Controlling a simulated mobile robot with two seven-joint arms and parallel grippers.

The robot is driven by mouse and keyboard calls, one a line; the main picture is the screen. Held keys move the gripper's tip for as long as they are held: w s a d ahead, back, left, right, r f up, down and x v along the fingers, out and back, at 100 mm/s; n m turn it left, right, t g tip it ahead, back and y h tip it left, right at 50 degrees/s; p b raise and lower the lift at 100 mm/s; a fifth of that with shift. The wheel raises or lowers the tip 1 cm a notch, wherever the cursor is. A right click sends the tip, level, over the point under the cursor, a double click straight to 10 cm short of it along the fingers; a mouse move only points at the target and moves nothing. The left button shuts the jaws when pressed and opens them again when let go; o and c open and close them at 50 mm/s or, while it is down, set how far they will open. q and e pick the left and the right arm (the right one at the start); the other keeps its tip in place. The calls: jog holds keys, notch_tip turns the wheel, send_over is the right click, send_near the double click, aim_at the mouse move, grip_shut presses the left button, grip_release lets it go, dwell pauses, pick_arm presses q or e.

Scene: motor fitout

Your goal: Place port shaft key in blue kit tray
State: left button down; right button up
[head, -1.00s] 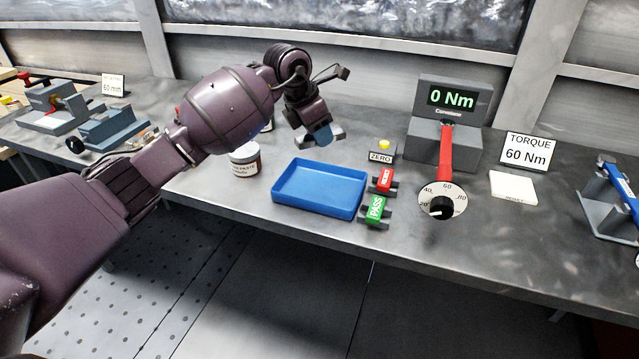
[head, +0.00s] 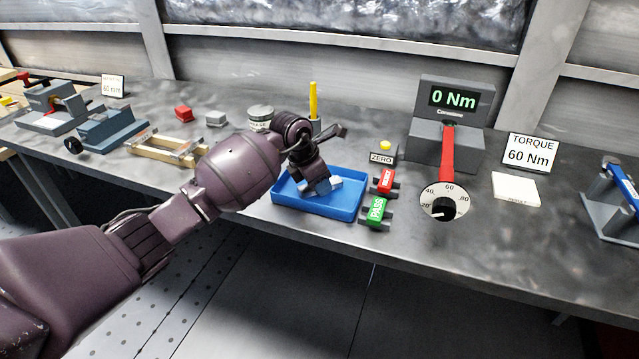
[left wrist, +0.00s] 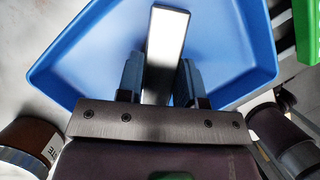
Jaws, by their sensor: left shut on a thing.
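The port shaft key, a plain silver bar (left wrist: 166,45), is gripped between the two blue-grey fingers of my left gripper (left wrist: 158,85) in the left wrist view. In the head view, my left gripper (head: 320,186) points down over the blue kit tray (head: 345,211), with the key's pale end (head: 336,182) showing beside the fingers. The tray also shows in the left wrist view (left wrist: 95,65), behind the key. Whether the key touches the tray floor cannot be told. My right gripper is not in view.
Red (head: 386,181) and green PASS (head: 376,211) blocks stand just right of the tray. A jar (left wrist: 28,140) is close to the gripper's left in the wrist view. A yellow-handled tool (head: 313,100) stands behind. The torque tester (head: 447,150) is further right.

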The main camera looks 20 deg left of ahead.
pick_arm(q)
jog(key=shift+f, duration=0.4)
